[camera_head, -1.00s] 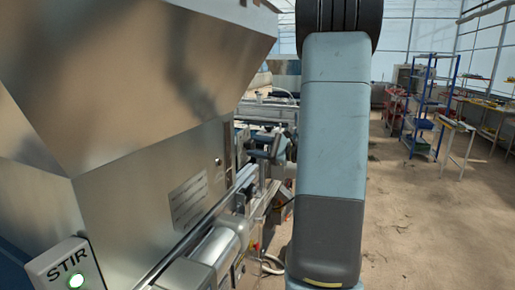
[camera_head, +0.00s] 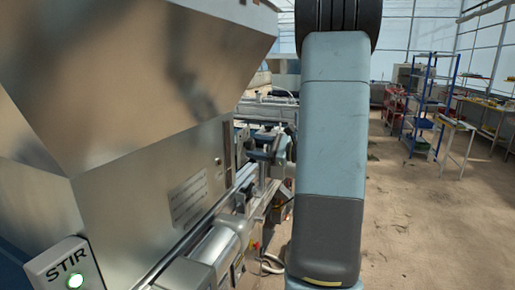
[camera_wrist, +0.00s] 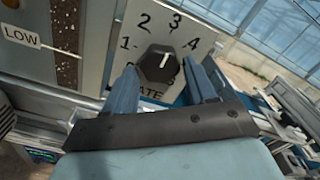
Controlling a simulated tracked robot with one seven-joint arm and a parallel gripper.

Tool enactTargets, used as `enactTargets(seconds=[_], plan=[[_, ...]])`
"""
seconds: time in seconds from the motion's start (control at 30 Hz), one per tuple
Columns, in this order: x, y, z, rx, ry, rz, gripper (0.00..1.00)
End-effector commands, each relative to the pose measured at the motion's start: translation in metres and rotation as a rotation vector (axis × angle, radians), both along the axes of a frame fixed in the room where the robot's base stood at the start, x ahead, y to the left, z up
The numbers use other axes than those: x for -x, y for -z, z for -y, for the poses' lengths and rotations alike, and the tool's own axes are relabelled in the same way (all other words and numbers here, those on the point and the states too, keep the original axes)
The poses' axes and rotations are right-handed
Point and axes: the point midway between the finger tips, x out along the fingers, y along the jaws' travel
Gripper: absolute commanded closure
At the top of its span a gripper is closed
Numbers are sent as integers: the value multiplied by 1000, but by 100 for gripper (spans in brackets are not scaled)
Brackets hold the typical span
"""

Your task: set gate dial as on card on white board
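The gate dial is a black faceted knob (camera_wrist: 157,65) on a light plate (camera_wrist: 205,38) marked with the numbers 1, 2, 3 and 4 in the wrist view. A short white mark on the knob points roughly up, closest to the 3; its exact setting is hard to tell. My gripper (camera_wrist: 162,76) has its two blue-grey fingers apart, one on each side of the knob. I see a gap at the fingers, and cannot tell any contact. The lower part of the plate is partly hidden by my gripper. I see no card or white board.
A LOW label (camera_wrist: 21,36) stands beside a seed-filled window (camera_wrist: 67,36) left of the dial. In the head view, a metal hopper (camera_head: 130,150), a STIR button box (camera_head: 68,265) and a rail fill the left. Shelves (camera_head: 425,100) stand far right; the floor between is open.

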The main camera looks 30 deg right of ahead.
Motion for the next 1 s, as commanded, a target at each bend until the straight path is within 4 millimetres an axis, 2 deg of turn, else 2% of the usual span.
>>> enactTargets(seconds=[0.03,0.13,0.47,0.67,1.0], plan=[[0,-1,0,0,-1,1,39],[0,-1,0,1,-1,3,31],[3,-2,3,1,-1,6,31],[25,-2,20,2,2,4,31],[77,-1,62,2,2,4,31]])
